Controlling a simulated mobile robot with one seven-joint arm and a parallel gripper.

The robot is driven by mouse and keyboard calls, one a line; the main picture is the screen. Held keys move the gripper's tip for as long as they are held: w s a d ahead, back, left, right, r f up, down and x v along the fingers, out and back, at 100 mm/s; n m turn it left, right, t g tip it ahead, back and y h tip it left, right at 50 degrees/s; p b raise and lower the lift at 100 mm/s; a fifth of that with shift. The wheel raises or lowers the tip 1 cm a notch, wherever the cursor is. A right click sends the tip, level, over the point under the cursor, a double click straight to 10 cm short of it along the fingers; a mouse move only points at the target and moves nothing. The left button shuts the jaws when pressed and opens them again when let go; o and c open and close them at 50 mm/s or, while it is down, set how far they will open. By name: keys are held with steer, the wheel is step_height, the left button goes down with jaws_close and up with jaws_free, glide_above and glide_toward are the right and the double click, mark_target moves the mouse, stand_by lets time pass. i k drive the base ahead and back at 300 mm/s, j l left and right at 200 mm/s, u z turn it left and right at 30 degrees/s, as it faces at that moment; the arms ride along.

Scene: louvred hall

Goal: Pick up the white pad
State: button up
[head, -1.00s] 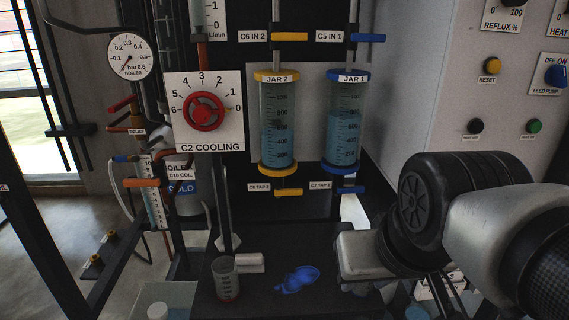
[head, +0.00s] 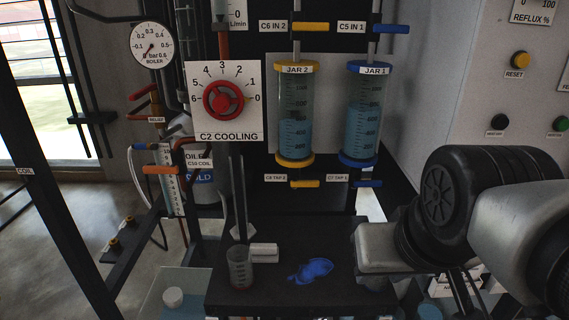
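The white pad (head: 264,252) is a small pale block lying flat on the black bench (head: 335,290), just right of a small graduated beaker (head: 240,268). A bright blue puddle (head: 311,270) lies on the bench to the right of the pad, with bare black surface between them. My arm comes in from the right, and its grey and black links are well right of the pad. Part of my gripper (head: 466,292) shows low at the right, below the arm. Its fingertips are not clear enough to show whether it is open or shut.
Jar 2 (head: 295,130) and jar 1 (head: 362,125), with blue liquid, hang behind the bench above taps. A red cooling valve (head: 223,100) is at upper left. A grey control panel stands right.

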mark_target(262, 254)
steer(key=j, duration=0.8)
steer(key=i+j, duration=0.15)
steer(key=j, duration=0.65)
